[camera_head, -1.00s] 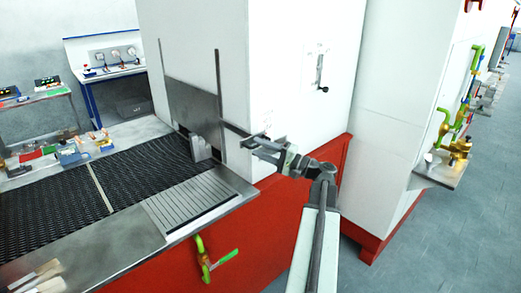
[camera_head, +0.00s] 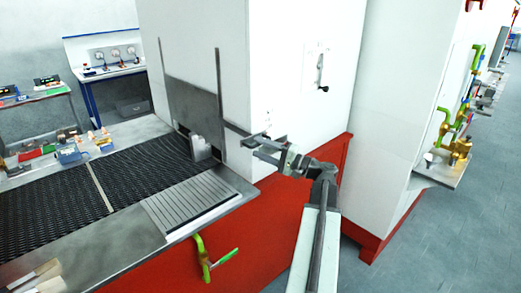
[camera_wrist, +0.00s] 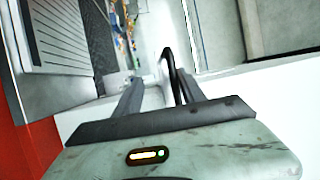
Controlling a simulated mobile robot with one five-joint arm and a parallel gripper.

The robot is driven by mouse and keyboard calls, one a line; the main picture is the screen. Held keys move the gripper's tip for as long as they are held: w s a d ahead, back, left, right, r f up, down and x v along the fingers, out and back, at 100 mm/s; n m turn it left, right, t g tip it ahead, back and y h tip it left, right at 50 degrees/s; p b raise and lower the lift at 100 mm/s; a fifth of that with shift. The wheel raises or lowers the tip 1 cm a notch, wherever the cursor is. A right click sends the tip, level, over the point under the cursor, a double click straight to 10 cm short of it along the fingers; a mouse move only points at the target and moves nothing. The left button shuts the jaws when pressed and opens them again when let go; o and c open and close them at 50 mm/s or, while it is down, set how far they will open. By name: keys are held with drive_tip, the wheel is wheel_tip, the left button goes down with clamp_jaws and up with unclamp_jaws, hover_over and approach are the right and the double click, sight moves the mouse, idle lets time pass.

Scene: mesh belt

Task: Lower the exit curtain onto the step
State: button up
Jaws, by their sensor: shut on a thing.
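The exit curtain (camera_head: 194,103) is a grey metal plate between two upright rails on the white housing. Its lower edge hangs above the belt, with dark gaps showing under it. A pale grey block, seemingly the step (camera_head: 199,147), stands on the belt's end at the opening, partly under the curtain. A thin dark bar (camera_head: 236,128) runs from beside the curtain to my gripper (camera_head: 254,141). In the wrist view, my gripper (camera_wrist: 156,88) is shut on a dark, bent bar (camera_wrist: 172,62). Whether the block touches the curtain is unclear.
The black mesh belt (camera_head: 110,185) and a ribbed plate (camera_head: 190,203) lie in front of the opening. A small lever (camera_head: 321,85) is on the housing side. Open floor (camera_head: 440,240) lies at the right.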

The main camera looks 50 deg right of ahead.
drive_tip(key=b+v, duration=0.1)
drive_tip(key=v, duration=0.7)
drive_tip(key=shift+s, duration=0.35)
drive_tip(key=shift+d, duration=0.1)
drive_tip(key=b+v, duration=0.1)
drive_tip(key=v, duration=0.7)
idle(0.5)
